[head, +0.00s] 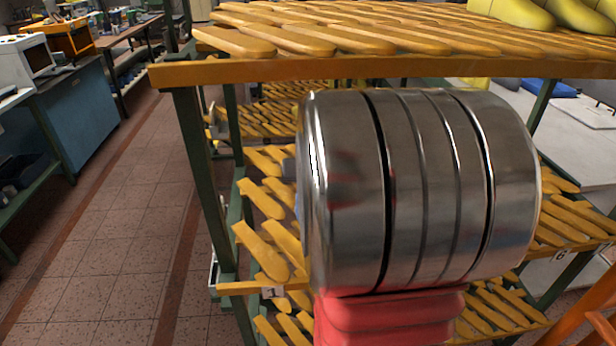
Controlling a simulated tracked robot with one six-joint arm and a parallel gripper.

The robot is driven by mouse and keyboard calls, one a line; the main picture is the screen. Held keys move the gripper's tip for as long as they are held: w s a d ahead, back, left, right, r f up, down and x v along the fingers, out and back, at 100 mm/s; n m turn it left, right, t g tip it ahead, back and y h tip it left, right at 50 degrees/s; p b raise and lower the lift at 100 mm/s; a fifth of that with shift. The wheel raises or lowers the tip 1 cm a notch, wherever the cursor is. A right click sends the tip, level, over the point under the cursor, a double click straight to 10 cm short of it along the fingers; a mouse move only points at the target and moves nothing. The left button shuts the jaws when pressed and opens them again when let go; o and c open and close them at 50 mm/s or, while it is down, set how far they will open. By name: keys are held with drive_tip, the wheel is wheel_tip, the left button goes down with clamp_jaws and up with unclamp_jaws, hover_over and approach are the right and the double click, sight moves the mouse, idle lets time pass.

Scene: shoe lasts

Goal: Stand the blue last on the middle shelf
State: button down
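The rack's middle shelf (250,288) shows below the top shelf in the head view, with yellow-orange slats and a small label on its front edge. My own arm, a big shiny metal part with a red part below, hides most of the middle of this shelf. I cannot make out the blue last for certain. Small grey-blue patches show at the left edge of my arm, too covered to identify. My gripper is not in view, so I cannot see whether it holds anything.
The top shelf (360,69) has a wooden front edge, with yellow lasts (512,12) at its back right. Green posts (205,180) carry the rack. More slatted shelving lies below. The tiled floor (125,230) at left is clear beside a blue cabinet (80,115). A pale table stands behind right.

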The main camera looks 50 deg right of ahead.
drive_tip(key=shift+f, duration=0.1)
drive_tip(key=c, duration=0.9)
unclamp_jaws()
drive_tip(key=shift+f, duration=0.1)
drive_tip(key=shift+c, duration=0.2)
